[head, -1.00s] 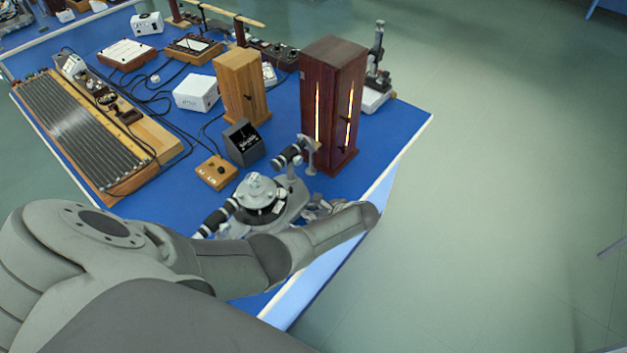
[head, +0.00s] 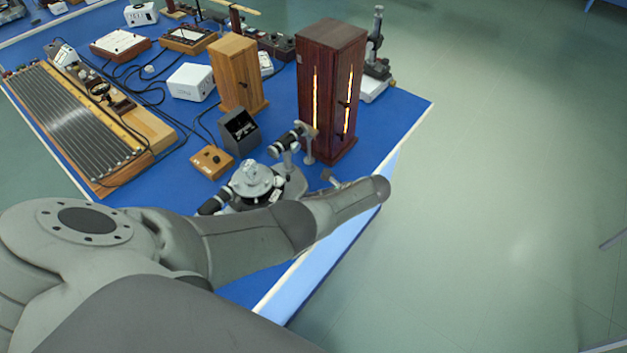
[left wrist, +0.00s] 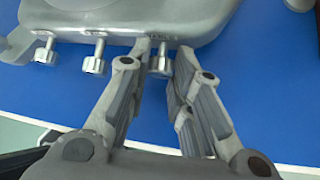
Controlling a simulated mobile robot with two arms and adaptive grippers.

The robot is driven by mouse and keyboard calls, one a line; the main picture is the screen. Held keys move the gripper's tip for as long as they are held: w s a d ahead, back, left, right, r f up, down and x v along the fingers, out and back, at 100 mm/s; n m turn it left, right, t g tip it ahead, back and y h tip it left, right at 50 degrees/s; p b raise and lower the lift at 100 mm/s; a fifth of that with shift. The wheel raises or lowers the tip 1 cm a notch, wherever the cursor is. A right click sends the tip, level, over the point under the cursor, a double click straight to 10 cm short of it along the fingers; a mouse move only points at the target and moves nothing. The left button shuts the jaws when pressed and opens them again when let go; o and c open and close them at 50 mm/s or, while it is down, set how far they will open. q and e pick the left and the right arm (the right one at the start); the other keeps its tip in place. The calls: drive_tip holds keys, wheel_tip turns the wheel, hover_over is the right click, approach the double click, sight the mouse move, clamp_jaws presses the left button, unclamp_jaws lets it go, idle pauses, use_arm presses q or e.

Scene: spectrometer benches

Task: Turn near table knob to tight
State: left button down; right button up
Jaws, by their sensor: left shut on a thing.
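The grey spectrometer (head: 252,180) stands near the front right corner of the blue-topped near table (head: 215,148), and my left arm hides its lower part. In the left wrist view its grey base (left wrist: 120,18) carries a row of metal knobs. My left gripper (left wrist: 164,50) is shut on the rightmost knob (left wrist: 160,68), which sits between the two fingers. The middle knob (left wrist: 94,64) and the left knob (left wrist: 45,53) are free, left of the fingers. In the head view my forearm hides most of the left gripper. My right gripper is not in view.
A dark red lamp housing (head: 325,95) with glowing slits stands just behind the spectrometer. A wooden box (head: 236,75), a small wooden control box (head: 211,162) and a dark meter (head: 239,132) stand to the left. Open floor (head: 500,180) lies right of the table edge.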

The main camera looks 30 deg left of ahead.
use_arm(q)
drive_tip(key=c, duration=1.6)
unclamp_jaws()
drive_tip(key=shift+o, duration=0.2)
drive_tip(key=v, duration=1.2)
drive_tip(key=shift+f, duration=0.1)
